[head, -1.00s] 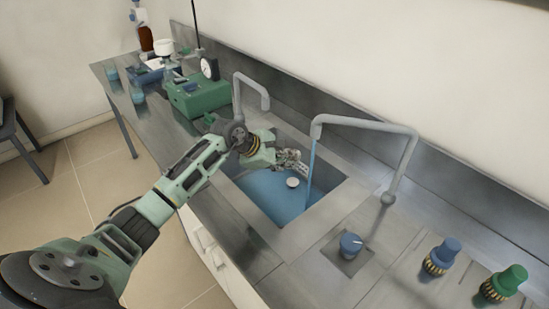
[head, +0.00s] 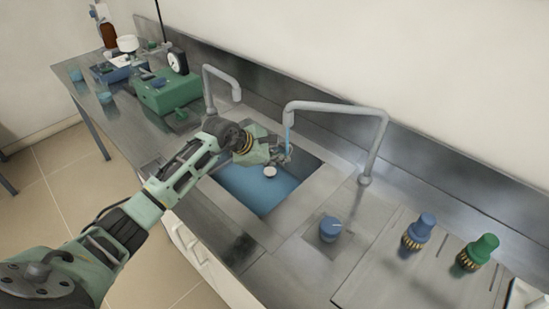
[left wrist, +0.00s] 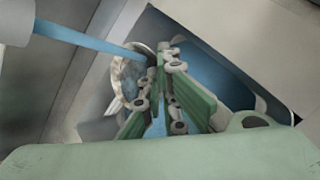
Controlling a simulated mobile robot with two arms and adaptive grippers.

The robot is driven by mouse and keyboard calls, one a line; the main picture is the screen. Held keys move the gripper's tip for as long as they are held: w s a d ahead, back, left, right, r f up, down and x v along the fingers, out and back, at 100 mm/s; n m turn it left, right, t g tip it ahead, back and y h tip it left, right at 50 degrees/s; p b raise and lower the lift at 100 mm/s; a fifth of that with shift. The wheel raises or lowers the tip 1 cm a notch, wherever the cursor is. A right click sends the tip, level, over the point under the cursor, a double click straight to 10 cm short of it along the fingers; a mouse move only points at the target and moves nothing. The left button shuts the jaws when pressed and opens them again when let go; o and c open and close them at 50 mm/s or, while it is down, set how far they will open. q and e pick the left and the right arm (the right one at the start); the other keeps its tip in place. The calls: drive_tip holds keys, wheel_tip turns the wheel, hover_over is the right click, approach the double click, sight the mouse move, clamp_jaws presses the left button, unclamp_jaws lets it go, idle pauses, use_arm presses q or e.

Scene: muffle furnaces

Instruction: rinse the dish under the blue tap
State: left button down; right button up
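My left gripper (head: 281,157) reaches over the sink, just under the spout of the right-hand tap (head: 335,108). A thin blue stream of water (head: 288,139) falls from this spout to the gripper's fingers. In the left wrist view the fingers (left wrist: 163,66) are close together at the edge of a round greyish dish (left wrist: 128,84), and look shut on it. The dish is tilted and partly hidden by the fingers. The stream (left wrist: 85,40) meets it near its upper edge. A blue knob (head: 330,229) sits on the counter in front of this tap. My right gripper is out of view.
The sink (head: 262,204) holds blue water and a small white disc (head: 270,172). A second grey tap (head: 222,78) stands to the left. A green device (head: 166,92) stands farther left. Blue (head: 418,231) and green (head: 477,252) valves stand at right.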

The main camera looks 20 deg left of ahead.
use_arm(q)
drive_tip(key=shift+a, duration=0.1)
drive_tip(key=shift+s+a+b, duration=0.1)
drive_tip(key=shift+a+b, duration=0.25)
drive_tip(key=shift+a, duration=0.1)
drive_tip(key=shift+d, duration=0.15)
drive_tip(key=shift+d, duration=0.4)
drive_tip(key=shift+a, duration=0.15)
drive_tip(key=shift+a+b, duration=0.4)
drive_tip(key=shift+b, duration=0.05)
drive_tip(key=shift+d, duration=0.3)
drive_tip(key=shift+d, duration=0.25)
drive_tip(key=shift+a, duration=0.1)
